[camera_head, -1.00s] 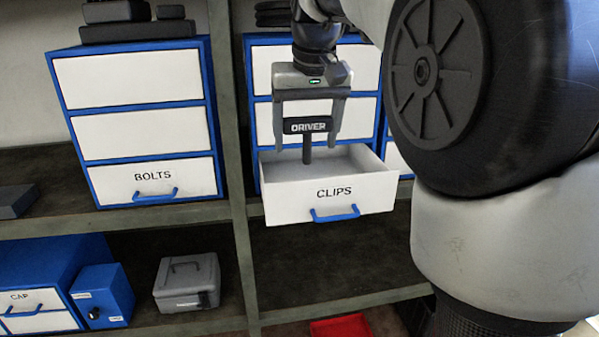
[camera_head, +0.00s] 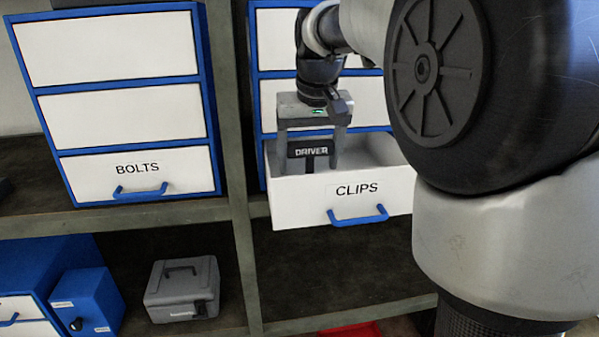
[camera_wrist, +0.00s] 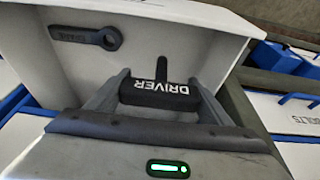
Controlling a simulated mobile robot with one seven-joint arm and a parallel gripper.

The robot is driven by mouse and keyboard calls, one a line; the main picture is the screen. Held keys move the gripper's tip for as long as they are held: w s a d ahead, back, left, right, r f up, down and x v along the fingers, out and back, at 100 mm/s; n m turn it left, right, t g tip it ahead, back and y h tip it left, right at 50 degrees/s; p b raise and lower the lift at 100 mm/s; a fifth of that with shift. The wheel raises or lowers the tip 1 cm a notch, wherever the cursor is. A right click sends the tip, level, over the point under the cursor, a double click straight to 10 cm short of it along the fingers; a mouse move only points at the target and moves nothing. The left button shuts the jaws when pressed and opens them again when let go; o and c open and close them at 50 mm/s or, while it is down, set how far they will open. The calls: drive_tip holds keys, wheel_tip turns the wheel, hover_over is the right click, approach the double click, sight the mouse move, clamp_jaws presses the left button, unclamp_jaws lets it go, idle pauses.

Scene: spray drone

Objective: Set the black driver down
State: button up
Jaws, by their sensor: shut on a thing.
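The black driver (camera_head: 313,149), a T-shaped tool marked DRIVER in white, is between the two fingers of my gripper (camera_head: 311,158). My gripper is shut on its crossbar, which also shows in the wrist view (camera_wrist: 160,95). The driver's shaft points down into the open white drawer marked CLIPS (camera_head: 300,206). The drawer front hides the shaft's lower end, so I cannot tell whether it touches the drawer floor. In the wrist view, a dark flat tool with a ring end (camera_wrist: 85,36) lies in the drawer, apart from the driver.
A shelf post (camera_head: 235,130) stands left of the open drawer. Left of it is a blue cabinet with a shut BOLTS drawer (camera_head: 140,175). A grey case (camera_head: 182,290) and a blue box (camera_head: 86,303) sit on the lower shelf. Something red (camera_head: 350,330) shows at the bottom.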

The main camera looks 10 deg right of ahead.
sight(309, 172)
drive_tip(key=shift+f, duration=1.75)
drive_tip(key=shift+f+b, duration=0.15)
drive_tip(key=shift+b, duration=0.2)
drive_tip(key=o, duration=1.1)
